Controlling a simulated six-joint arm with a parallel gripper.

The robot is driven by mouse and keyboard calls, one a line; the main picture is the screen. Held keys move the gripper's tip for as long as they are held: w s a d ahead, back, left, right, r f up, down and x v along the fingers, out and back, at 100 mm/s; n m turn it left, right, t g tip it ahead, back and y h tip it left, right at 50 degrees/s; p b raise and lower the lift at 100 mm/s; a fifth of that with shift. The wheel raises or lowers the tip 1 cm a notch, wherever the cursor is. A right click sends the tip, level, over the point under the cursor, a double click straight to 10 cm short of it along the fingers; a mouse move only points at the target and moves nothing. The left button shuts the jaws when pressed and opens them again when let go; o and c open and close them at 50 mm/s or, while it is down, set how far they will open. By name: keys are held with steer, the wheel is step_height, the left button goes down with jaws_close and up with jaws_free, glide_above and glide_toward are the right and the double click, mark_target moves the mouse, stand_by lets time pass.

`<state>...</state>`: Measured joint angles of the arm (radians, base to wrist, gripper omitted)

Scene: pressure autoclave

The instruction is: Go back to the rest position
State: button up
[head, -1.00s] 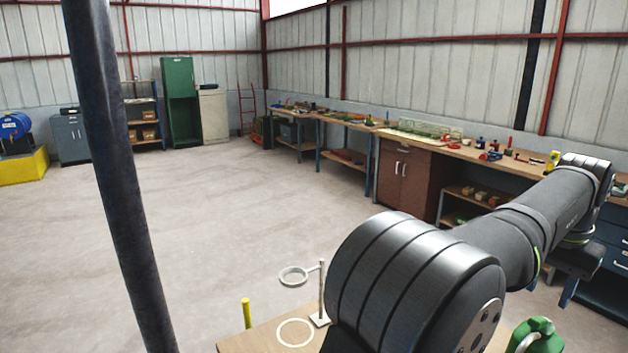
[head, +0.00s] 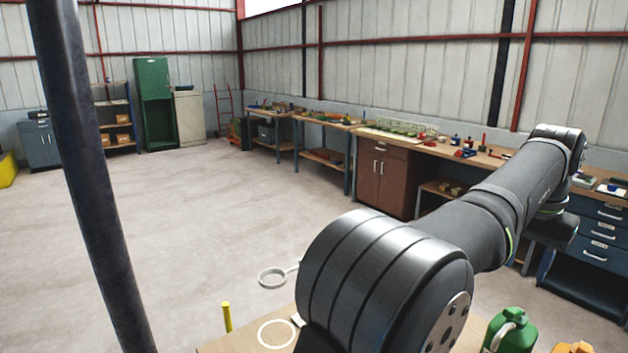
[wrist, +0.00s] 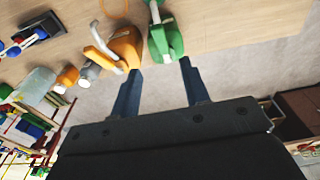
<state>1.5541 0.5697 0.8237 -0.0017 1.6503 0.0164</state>
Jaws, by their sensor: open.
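My gripper (wrist: 160,68) shows in the wrist view as two dark blue-grey fingers set wide apart, with nothing between them. Beyond the fingertips are a green jug (wrist: 166,36) and an orange jug (wrist: 126,46) on a wooden tabletop. I cannot tell the exact gap to them. In the head view my arm reaches from the bottom middle up to the right, then bends down. The gripper itself is not clear there.
The wooden table (head: 222,343) bears a pale ring mark (head: 262,334), a yellow post (head: 227,317), the green jug (head: 512,328) and an orange object (head: 573,348). A pale ring holder (head: 272,278) extends beyond it. A dark pole (head: 85,180) stands at left. Workbenches line the wall; the floor between is clear.

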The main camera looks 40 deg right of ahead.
mark_target(512, 310)
steer(key=f, duration=0.7)
steer(key=d+f, duration=0.1)
steer(key=f, duration=0.2)
steer(key=shift+f, duration=0.6)
steer(key=shift+a+h, duration=0.2)
steer(key=shift+h, duration=0.1)
steer(key=shift+a+f+h, duration=0.35)
steer(key=shift+f+h, duration=0.2)
steer(key=shift+h, duration=0.05)
steer(key=shift+a+f+h, duration=0.3)
steer(key=shift+f+h, duration=0.2)
steer(key=shift+h, duration=0.1)
steer(key=v, duration=1.8)
steer(key=w+a+f+n, duration=0.1)
steer(key=w+a, duration=0.2)
steer(key=w, duration=0.2)
steer(key=shift+a+f, duration=0.25)
steer(key=shift+a, duration=0.15)
